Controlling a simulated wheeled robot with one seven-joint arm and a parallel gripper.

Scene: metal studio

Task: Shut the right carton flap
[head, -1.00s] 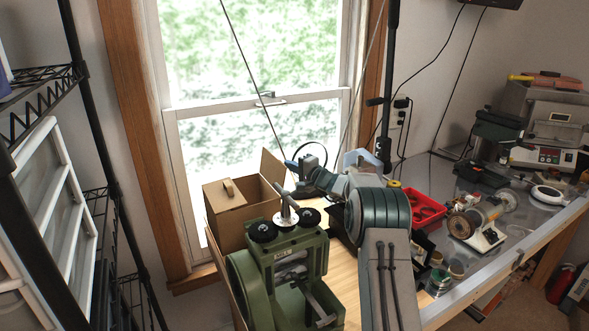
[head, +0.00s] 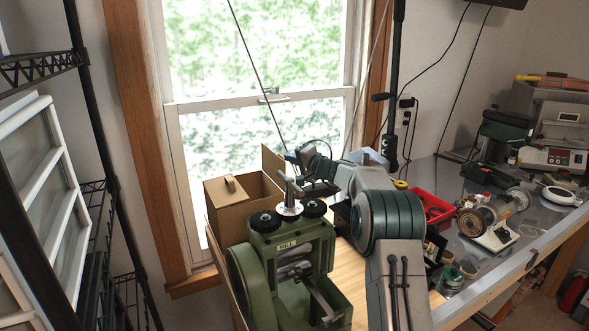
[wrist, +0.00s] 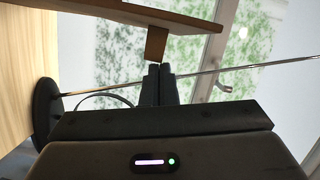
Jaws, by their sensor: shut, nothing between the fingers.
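The brown cardboard carton (head: 227,217) stands on the bench below the window, behind the green mill. Its left flap (head: 226,190) lies flat across the top, with a small raised tab. Its right flap (head: 272,164) stands up, open. My gripper (head: 287,156) is just to the right of the raised flap in the head view; its fingertips are too small to make out there. In the wrist view my gripper (wrist: 158,69) is shut and empty. Its tips are at the tab (wrist: 157,43) of the flap board (wrist: 130,12); whether they touch is unclear.
The green mill (head: 290,250) stands close in front of the carton. A red bin (head: 432,207) and a bench grinder (head: 487,217) are to the right of my arm. A thin slanted rod (wrist: 215,74) crosses behind my fingers. The window (head: 262,120) is behind.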

